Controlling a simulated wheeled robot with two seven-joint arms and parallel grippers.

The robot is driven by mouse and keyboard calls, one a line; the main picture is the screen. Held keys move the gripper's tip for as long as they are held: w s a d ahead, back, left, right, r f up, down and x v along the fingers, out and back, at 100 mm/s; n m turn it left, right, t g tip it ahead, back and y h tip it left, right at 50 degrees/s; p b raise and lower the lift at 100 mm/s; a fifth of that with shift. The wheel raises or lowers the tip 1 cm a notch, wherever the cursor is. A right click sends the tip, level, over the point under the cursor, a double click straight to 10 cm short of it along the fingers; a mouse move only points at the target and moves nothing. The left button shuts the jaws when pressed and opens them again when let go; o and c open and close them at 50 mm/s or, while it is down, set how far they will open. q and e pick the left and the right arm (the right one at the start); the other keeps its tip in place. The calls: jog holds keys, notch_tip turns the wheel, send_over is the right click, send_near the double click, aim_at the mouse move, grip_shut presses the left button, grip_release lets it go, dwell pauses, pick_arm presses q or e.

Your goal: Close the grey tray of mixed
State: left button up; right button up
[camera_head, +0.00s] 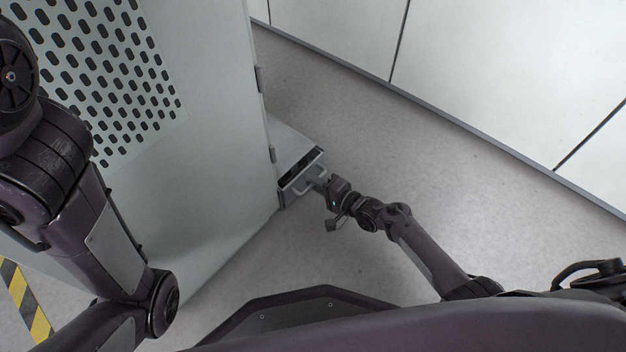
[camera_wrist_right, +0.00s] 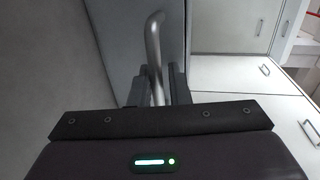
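The grey tray (camera_head: 301,172) juts from the lower right edge of the tall grey cabinet (camera_head: 215,110) in the head view. A handle (camera_head: 309,178) is on its front. My right gripper (camera_head: 322,184) is at this handle. In the right wrist view, the bent metal bar of the handle (camera_wrist_right: 153,45) runs down between the two dark fingers of my right gripper (camera_wrist_right: 158,90), which sit close on either side of it. The tray's contents are too small to tell. My left arm shows at the left, but its gripper is out of view.
A perforated panel (camera_head: 112,65) covers part of the cabinet's face. White wall panels (camera_head: 480,75) stand at the upper right. The grey floor (camera_head: 400,145) between them and the tray is clear. Yellow and black floor tape (camera_head: 27,305) lies at the lower left.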

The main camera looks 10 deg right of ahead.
jog(key=p+v, duration=0.3)
jog(key=v, duration=0.3)
jog(key=shift+r, duration=0.1)
jog(key=shift+s+d, duration=0.25)
jog(key=shift+d, duration=0.05)
jog(key=shift+s+d, duration=0.15)
jog(key=shift+s, duration=0.05)
